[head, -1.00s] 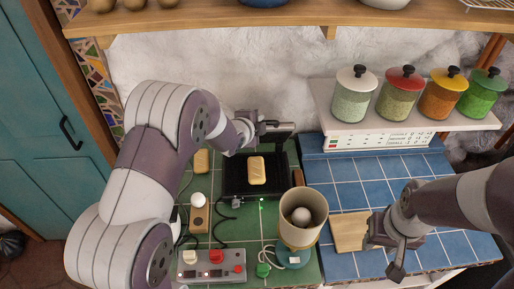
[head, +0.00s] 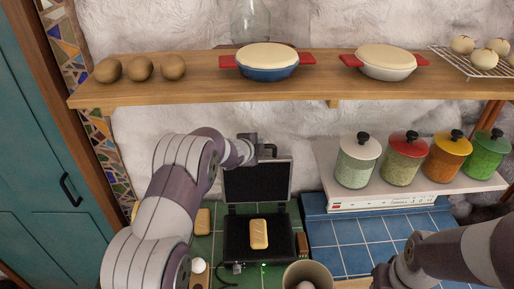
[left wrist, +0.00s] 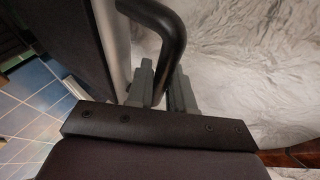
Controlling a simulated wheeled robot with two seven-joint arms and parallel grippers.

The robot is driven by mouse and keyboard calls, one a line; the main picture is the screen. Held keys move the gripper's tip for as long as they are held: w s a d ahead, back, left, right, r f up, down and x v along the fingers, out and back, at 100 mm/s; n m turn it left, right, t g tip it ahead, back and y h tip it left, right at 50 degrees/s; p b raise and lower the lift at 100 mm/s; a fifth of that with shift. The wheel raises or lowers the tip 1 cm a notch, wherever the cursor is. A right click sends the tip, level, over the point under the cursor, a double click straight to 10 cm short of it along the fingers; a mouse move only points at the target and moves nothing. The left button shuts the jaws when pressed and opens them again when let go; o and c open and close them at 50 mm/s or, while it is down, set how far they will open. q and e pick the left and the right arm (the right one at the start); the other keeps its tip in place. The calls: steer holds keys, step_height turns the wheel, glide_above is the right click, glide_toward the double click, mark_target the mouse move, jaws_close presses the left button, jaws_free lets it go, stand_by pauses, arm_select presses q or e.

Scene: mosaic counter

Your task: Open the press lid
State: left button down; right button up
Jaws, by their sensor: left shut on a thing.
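The press (head: 240,238) sits on the green tiles, with its black lid (head: 257,182) standing raised at the back and its inner face towards me. A golden bread piece (head: 259,234) lies on the lower plate. My left gripper (head: 267,150) is at the top of the lid, shut on the dark lid handle (head: 270,148). In the left wrist view the curved handle (left wrist: 172,30) passes between the fingers (left wrist: 163,88). My right gripper (head: 382,277) is at the bottom edge, mostly cut off, and its fingers cannot be made out.
A wooden shelf (head: 205,88) with potatoes and lidded pots runs above the press. Several spice jars (head: 357,163) stand on a white ledge at right. A beige cup (head: 306,273) is in front of the press. The blue tiles (head: 345,235) right of the press are largely clear.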

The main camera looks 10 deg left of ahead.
arm_select(q)
steer(key=shift+w, duration=0.35)
steer(key=c, duration=1.1)
jaws_free()
steer(key=shift+s, duration=0.1)
steer(key=shift+s, duration=0.15)
steer(key=b+v, duration=0.3)
steer(key=v, duration=0.9)
steer(key=shift+r+b, duration=0.2)
steer(key=shift+b, duration=0.2)
